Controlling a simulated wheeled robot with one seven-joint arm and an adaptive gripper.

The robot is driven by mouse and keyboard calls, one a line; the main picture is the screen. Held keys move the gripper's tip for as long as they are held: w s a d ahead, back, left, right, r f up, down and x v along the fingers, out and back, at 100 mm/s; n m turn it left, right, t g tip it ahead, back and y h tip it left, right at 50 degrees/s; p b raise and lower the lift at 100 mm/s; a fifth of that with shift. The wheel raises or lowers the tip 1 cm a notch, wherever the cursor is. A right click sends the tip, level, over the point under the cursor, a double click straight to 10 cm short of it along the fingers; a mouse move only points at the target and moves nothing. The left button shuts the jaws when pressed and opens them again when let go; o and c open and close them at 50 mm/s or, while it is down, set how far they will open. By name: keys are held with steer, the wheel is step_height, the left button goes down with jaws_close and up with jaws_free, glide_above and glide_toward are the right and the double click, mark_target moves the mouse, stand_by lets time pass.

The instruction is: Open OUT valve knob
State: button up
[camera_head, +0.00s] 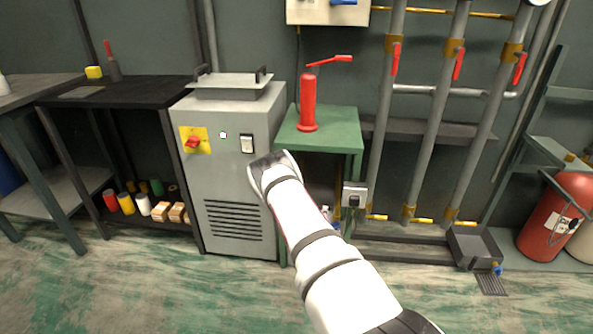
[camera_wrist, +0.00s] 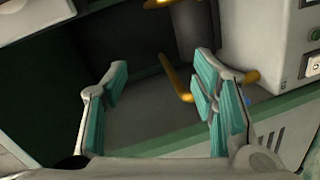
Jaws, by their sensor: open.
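My gripper (camera_wrist: 162,70) is open and empty, with teal-padded fingers spread apart in the wrist view. In the head view it is hidden behind my own arm, which reaches toward the green table. A yellow handle or pipe piece (camera_wrist: 176,82) shows between and beyond the fingers. A small blue part (camera_wrist: 249,100), possibly a knob, lies just right of the right finger, partly hidden by it. In the head view a small blue part (camera_head: 337,226) shows beside my arm below the green table. No OUT label is readable, so I cannot tell which part is the OUT valve knob.
A pale unit with a green button (camera_wrist: 314,34) stands right of my fingers. The green table (camera_head: 335,133) carries a red pump-like tool (camera_head: 308,103). A grey cabinet (camera_head: 231,175) stands to its left, grey pipes (camera_head: 430,130) to its right. The floor in front is clear.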

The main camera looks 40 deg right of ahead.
steer(key=w+a+r+m+y+p, duration=0.1)
steer(key=w+r, duration=0.3)
steer(key=r, duration=0.5)
steer(key=w+a+r+m+y+p, duration=0.2)
steer(key=w+a+r+p, duration=0.2)
steer(key=r, duration=0.5)
steer(key=shift+r+g+p, duration=0.2)
steer(key=shift+g+p, duration=0.15)
steer(key=shift+g, duration=0.05)
steer(key=shift+a, duration=0.1)
